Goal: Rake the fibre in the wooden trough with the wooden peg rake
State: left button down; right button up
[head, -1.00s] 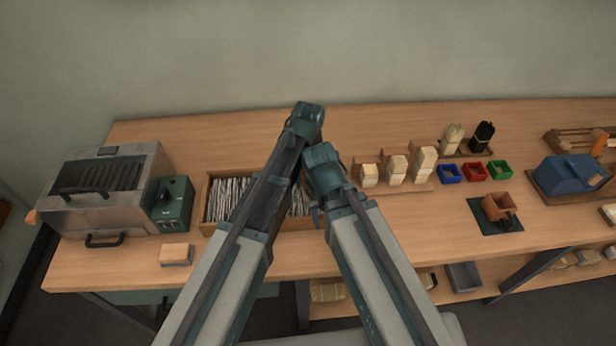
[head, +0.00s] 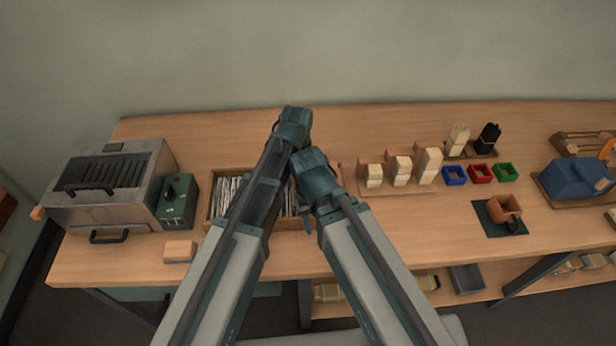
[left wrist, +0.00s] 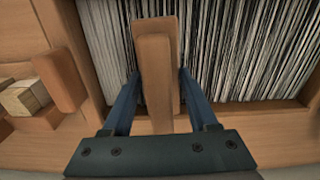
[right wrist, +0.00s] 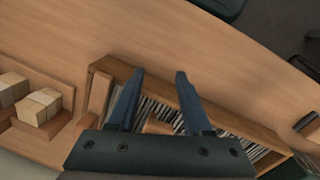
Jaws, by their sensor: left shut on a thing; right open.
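The wooden trough (head: 213,190) stands on the bench left of centre in the head view, filled with black and white fibre (head: 228,192). In the left wrist view the fibre (left wrist: 245,45) lies in close upright strands. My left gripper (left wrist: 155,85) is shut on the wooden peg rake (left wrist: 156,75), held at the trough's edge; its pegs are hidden. My right gripper (right wrist: 157,85) is open and empty above the trough (right wrist: 185,95), with a wooden part, perhaps the rake, showing between its fingers. Both gripper tips are hidden behind my arms in the head view.
A metal machine (head: 110,185) and a green control box (head: 177,200) stand to the left. A small block (head: 180,251) lies in front. Wooden blocks on a board (head: 400,172) and coloured bins (head: 480,173) stand to the right.

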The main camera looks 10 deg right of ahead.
pick_arm(q)
jog(key=shift+m, duration=0.3)
jog(key=a, duration=1.6)
jog(key=shift+s+a, duration=0.1)
jog(key=shift+s, duration=0.15)
pick_arm(e)
jog(key=shift+a, duration=0.65)
pick_arm(q)
jog(key=shift+a, duration=0.25)
jog(key=shift+w+a, duration=0.15)
jog(key=shift+a, duration=3)
jog(key=shift+d, duration=0.1)
jog(key=shift+d, duration=1.7)
jog(key=shift+a, duration=0.15)
jog(key=shift+a, duration=1.7)
